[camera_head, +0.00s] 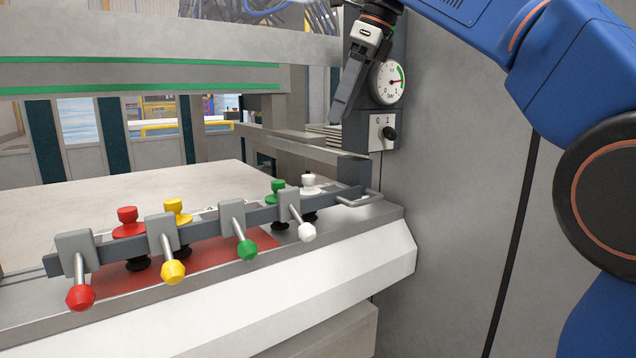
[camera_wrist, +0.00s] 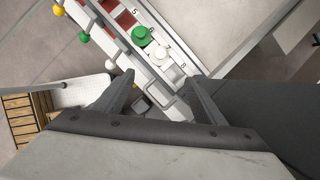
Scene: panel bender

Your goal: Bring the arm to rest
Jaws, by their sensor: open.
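My gripper (camera_head: 343,108) hangs at the upper middle of the head view, in front of the grey panel with the gauge. Its jaws point down, above the right end of the lever row. In the wrist view its two dark fingers (camera_wrist: 158,88) stand apart, with nothing between them but the bench end below. My blue arm comes in from the upper right of the head view.
Levers with red (camera_head: 80,298), yellow (camera_head: 173,272), green (camera_head: 247,250) and white (camera_head: 307,231) knobs line the bench edge. A gauge (camera_head: 388,82) and a rotary switch (camera_head: 389,133) sit close to my gripper. A metal handle (camera_head: 362,199) ends the bar.

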